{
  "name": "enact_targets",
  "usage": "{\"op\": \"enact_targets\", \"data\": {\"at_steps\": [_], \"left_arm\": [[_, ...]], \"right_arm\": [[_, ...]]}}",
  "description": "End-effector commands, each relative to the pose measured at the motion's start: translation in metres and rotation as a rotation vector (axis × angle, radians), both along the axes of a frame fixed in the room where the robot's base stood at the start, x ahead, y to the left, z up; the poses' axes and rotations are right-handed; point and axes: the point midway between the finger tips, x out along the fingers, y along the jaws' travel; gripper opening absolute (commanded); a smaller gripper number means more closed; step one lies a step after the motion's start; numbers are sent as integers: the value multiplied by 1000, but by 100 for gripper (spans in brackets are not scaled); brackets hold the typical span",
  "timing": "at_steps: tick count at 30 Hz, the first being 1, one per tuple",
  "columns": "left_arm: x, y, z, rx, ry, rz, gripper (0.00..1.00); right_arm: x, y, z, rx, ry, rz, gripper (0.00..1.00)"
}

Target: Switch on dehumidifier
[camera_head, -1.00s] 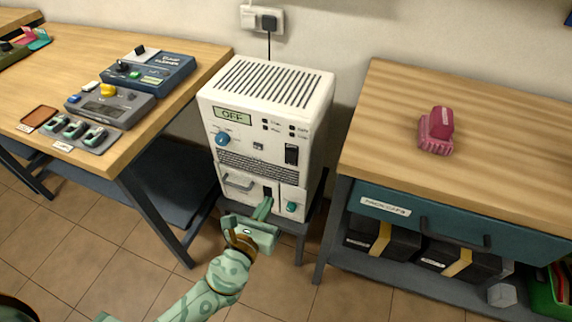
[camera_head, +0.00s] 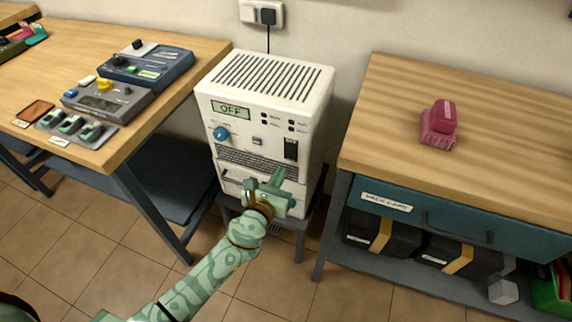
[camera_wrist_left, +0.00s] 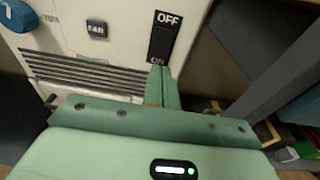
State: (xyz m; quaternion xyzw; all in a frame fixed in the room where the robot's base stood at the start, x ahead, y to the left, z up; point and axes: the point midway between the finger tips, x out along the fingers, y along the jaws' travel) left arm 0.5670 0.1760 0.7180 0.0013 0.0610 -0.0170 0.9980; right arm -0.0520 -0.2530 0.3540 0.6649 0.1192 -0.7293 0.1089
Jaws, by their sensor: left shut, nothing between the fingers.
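The white dehumidifier (camera_head: 262,120) stands on a low dark stand between two benches. Its display (camera_head: 230,109) reads OFF. A black rocker switch (camera_head: 291,149) is on the right of its front; in the left wrist view the switch (camera_wrist_left: 164,36) is marked OFF at the top and ON at the bottom. A blue knob (camera_head: 221,133) and a FAN button (camera_wrist_left: 96,29) are to its left. My left gripper (camera_head: 277,177) is shut and empty, in front of the dehumidifier just below the switch. In the left wrist view its fingertips (camera_wrist_left: 160,72) appear close to the switch's lower end; contact cannot be told.
The left bench (camera_head: 70,130) holds grey and blue devices. The right bench (camera_head: 480,120) carries a pink object (camera_head: 439,124), with a teal drawer (camera_head: 460,224) and dark boxes below. A wall socket (camera_head: 262,13) with a plug is behind the dehumidifier.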

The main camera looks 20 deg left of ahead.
Motion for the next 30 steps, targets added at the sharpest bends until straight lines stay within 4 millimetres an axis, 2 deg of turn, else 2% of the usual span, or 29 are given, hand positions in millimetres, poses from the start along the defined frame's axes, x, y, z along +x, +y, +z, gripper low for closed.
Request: {"op": "enact_targets", "data": {"at_steps": [4,10,30], "left_arm": [[26,-1,-5,-1,0,0,0],[45,-1,-7,-1,1,0,0],[52,-2,-7,-1,0,0,0]], "right_arm": [[-3,0,-7,0,9,0,36],[-5,0,-10,0,13,0,36],[-5,0,-12,1,14,0,36]]}}
